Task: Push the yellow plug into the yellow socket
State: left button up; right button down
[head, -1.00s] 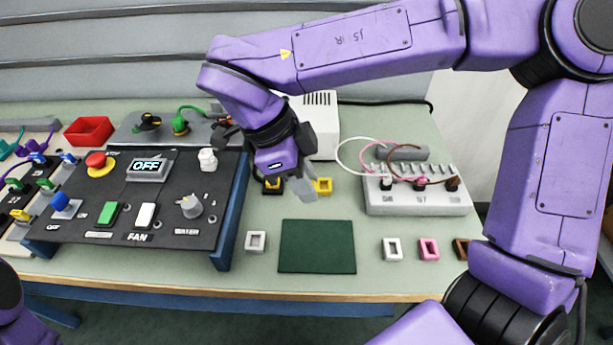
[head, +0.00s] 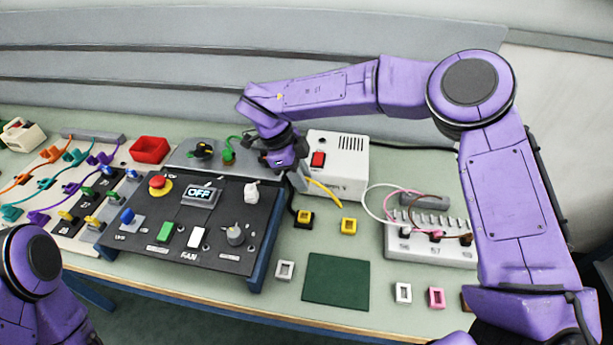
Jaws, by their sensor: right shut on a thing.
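My right gripper (head: 297,182) is at the front left corner of the white box, above the bench. A yellow lead (head: 324,193) runs from its fingers down to the right. The yellow plug itself is hidden at the fingers, which are shut on it. A black block with a yellow top (head: 304,216), likely the yellow socket, sits on the bench just below the gripper, with a black cable behind it. The gripper is apart from it. A hollow yellow block (head: 349,226) lies to its right. Only part of my left arm shows at lower left; its gripper is out of view.
The white box (head: 345,165) with a red switch stands behind the gripper. The black control panel (head: 215,250) is left, the white terminal strip (head: 420,245) right. A dark green mat (head: 337,282) and small hollow blocks lie in front. A red tray (head: 150,150) is back left.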

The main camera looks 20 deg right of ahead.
jog(key=shift+s+r+p, duration=0.15)
jog(key=shift+r+p, duration=0.05)
jog(key=shift+p, duration=0.35)
jog(key=shift+f+b, duration=0.45)
jog(key=shift+f, duration=0.25)
jog(key=shift+f+b, duration=1.55)
jog(key=shift+f, duration=2.5)
jog(key=shift+p, duration=0.35)
